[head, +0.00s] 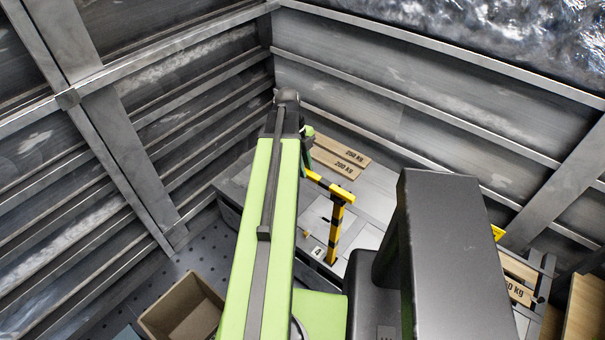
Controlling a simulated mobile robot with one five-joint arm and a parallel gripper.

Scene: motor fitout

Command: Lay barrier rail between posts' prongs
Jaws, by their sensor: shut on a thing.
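The yellow-and-black barrier rail (325,183) shows in the head view as a short sloping bar; its left part passes out of sight behind my arm. My gripper (307,160) is at the far end of my green arm, shut on the rail, its fingertips partly hidden. The rail's right end is at the top of an upright yellow-and-black striped post (336,232). Whether it touches the post or sits between its prongs I cannot tell. No second whole post shows.
Wooden boards marked 250 kg and 200 kg (340,157) lie on the grey deck behind the rail. A small yellow piece (497,232) shows right of my dark column. An open cardboard box (182,306) is at lower left. Ribbed metal walls (400,95) enclose the deck.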

